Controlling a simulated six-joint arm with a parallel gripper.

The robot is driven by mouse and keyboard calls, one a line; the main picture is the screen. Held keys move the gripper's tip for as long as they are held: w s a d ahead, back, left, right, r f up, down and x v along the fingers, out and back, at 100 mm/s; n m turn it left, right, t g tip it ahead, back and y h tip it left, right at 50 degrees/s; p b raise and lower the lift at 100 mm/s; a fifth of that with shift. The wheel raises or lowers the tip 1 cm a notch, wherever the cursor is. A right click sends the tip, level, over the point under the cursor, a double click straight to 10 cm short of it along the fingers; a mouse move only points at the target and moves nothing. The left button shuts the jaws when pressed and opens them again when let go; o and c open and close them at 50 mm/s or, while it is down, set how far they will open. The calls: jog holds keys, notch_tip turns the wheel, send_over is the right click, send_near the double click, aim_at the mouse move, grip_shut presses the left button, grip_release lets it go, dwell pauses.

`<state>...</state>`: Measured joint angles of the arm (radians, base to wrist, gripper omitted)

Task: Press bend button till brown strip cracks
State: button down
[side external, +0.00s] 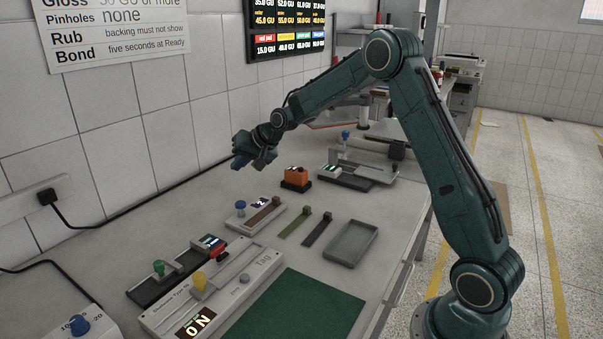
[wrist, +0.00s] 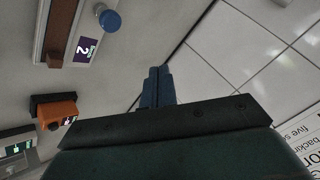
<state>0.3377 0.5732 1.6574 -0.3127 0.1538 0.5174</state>
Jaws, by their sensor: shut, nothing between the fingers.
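The bend tester is a pale unit (side external: 250,224) on the bench, left of centre in the side view. Its blue bend button (side external: 240,205) stands at the left end. A brown strip (side external: 262,215) lies along it, and a small purple display shows beside the strip. In the wrist view the blue button (wrist: 110,20) and brown strip (wrist: 57,30) are at upper left, and the display (wrist: 87,50) reads 2. I see no crack at this size. My gripper (side external: 238,163) is shut and empty, raised above the bench behind the tester, apart from the button.
An orange device (side external: 295,178) stands right of the tester. A green strip (side external: 293,224), a dark strip (side external: 316,230) and a grey tray (side external: 351,243) lie nearby. The tiled wall is behind my gripper.

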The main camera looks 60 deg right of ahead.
aim_at(238, 202)
jog(key=shift+f, duration=0.25)
dwell(0.3)
jog(key=shift+f, duration=4.25)
jog(key=shift+f, duration=1.4)
dwell(0.7)
jog(key=shift+r, duration=1.4)
